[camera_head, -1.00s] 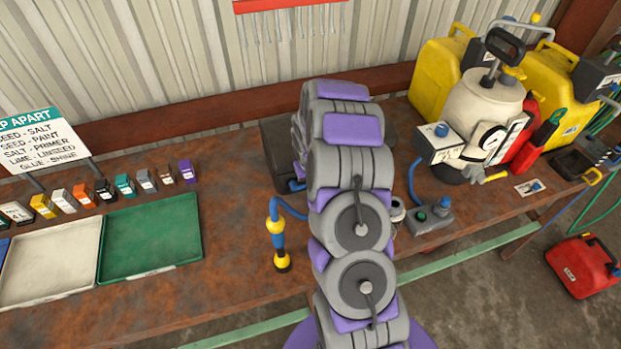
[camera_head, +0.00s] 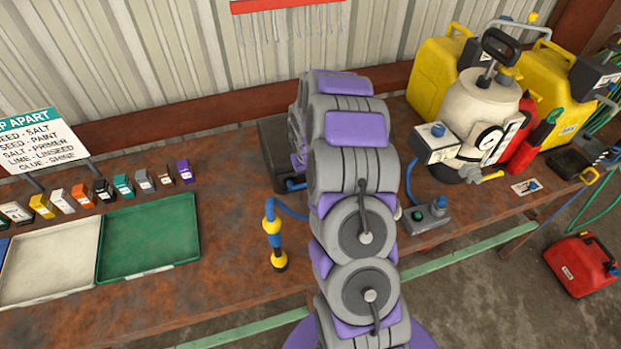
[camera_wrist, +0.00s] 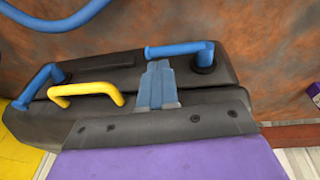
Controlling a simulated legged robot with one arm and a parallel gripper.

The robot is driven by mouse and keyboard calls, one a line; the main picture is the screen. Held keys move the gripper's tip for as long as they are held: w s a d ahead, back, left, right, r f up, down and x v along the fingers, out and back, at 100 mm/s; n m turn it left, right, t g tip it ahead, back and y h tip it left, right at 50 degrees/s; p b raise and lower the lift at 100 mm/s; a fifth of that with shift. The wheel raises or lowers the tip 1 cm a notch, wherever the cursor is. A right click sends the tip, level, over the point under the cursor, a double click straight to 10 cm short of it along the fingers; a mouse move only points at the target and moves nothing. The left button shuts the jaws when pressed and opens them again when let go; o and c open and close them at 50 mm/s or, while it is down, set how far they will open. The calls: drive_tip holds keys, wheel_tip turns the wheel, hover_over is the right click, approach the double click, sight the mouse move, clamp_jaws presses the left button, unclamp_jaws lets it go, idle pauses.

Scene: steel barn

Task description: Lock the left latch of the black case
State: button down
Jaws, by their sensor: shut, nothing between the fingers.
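The black case (camera_head: 272,155) stands on the bench behind my arm in the head view, mostly hidden. A blue lever (camera_head: 295,185) shows at its front edge. In the wrist view the case (camera_wrist: 100,70) has a yellow handle (camera_wrist: 85,90) between two blue latch levers. One lever (camera_wrist: 180,50) is on the picture's right, the other (camera_wrist: 40,82) on the left. My gripper (camera_wrist: 158,68) is shut and empty, its blue-grey fingertips close to the free end of the right-hand lever. I cannot tell if they touch. The head view hides my gripper behind the arm.
A blue hose with a yellow-ended fitting (camera_head: 275,235) stands left of my arm. A grey control box (camera_head: 428,215) and a cream tank (camera_head: 480,115) are to the right. White (camera_head: 50,265) and green (camera_head: 150,238) trays lie left, with small boxes behind them.

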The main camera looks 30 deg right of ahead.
drive_tip(key=d+v, duration=0.1)
drive_tip(key=v, duration=0.9)
drive_tip(key=shift+a, duration=0.15)
drive_tip(key=shift+s, duration=0.1)
